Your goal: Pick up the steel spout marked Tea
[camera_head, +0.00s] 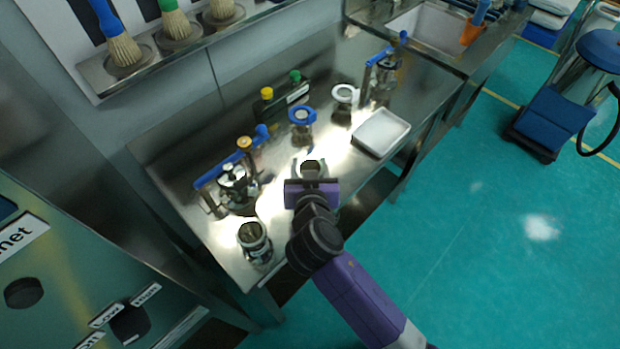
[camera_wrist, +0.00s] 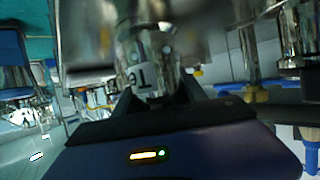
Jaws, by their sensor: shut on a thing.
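My gripper (camera_head: 310,170) is over the middle of the steel table in the head view, shut on the steel spout (camera_head: 312,165). In the wrist view, the shiny spout (camera_wrist: 148,60) stands between the two fingers of my gripper (camera_wrist: 155,100). A white label on it shows the letters "Te"; the rest of the label is turned out of sight. Its upper part is blurred and cut off by the frame. I cannot tell whether its base touches the table.
A similar steel cylinder (camera_head: 254,241) stands at the table's near left. A blue-handled clamp device (camera_head: 236,181) is on the left, another (camera_head: 381,75) at the far end. Blue-ringed (camera_head: 302,117) and white-ringed (camera_head: 344,96) pieces and a white tray (camera_head: 381,133) stand behind my gripper.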

